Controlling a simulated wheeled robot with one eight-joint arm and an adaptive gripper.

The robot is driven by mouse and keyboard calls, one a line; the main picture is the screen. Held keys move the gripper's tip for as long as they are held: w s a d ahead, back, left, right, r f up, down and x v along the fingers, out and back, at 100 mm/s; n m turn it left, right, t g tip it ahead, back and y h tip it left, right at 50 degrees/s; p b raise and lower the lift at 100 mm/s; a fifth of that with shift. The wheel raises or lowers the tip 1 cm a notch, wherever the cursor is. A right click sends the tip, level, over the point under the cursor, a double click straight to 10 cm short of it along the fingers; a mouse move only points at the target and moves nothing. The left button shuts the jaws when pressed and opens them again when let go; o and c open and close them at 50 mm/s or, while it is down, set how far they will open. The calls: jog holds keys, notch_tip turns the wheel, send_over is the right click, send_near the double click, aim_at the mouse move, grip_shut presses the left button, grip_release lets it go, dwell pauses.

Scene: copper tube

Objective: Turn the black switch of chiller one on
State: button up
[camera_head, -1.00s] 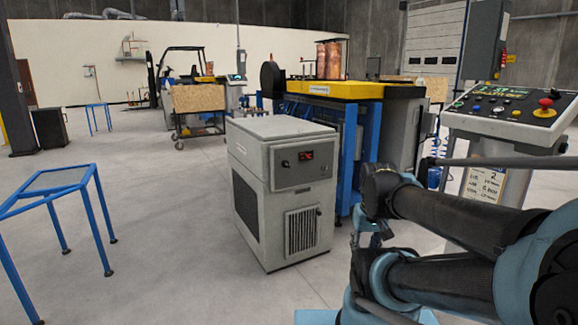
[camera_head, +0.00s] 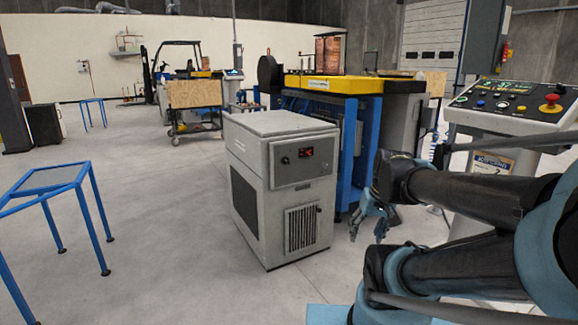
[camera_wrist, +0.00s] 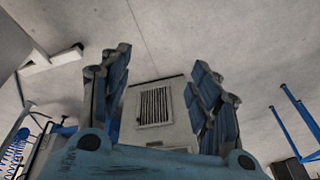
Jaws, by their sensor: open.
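The chiller (camera_head: 262,200) is a grey-white cabinet on the floor in the middle of the head view. Its front panel has a small black switch (camera_head: 285,160) to the left of a red digital display (camera_head: 306,153). A vent grille sits lower on the same face. My gripper (camera_head: 367,234) is to the right of the chiller, apart from it and lower than the panel. In the wrist view my gripper (camera_wrist: 160,100) has its fingers spread wide and empty. The chiller's vented front (camera_wrist: 155,108) shows between them; the switch cannot be made out there.
A blue and yellow machine (camera_head: 350,88) stands behind the chiller. A control console (camera_head: 515,105) with a red button is at the right. A blue-framed table (camera_head: 55,179) is at the left. The floor left of the chiller is clear.

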aim_at(288, 162)
jog(key=w+a+r+t+y, duration=0.25)
jog(key=w+a, duration=0.35)
jog(key=w, duration=0.5)
jog(key=w+a+r+n+t+y, duration=0.1)
jog(key=w+a+r+y, duration=0.3)
jog(key=w, duration=0.6)
jog(key=w+a+r+t+y, duration=0.1)
jog(key=w+a+t, duration=0.1)
jog(key=w+a, duration=0.7)
jog(key=w+f+m+t+y, duration=0.1)
jog(key=w+f+m+t, duration=0.3)
jog(key=w, duration=0.6)
jog(key=w+f+t, duration=0.3)
jog(key=w+f, duration=0.3)
jog(key=w, duration=0.3)
jog(key=shift+g, duration=0.25)
jog(key=x, duration=1.8)
jog(key=shift+s+a+r, duration=0.1)
jog(key=shift+a+r, duration=0.1)
jog(key=c, duration=1.1)
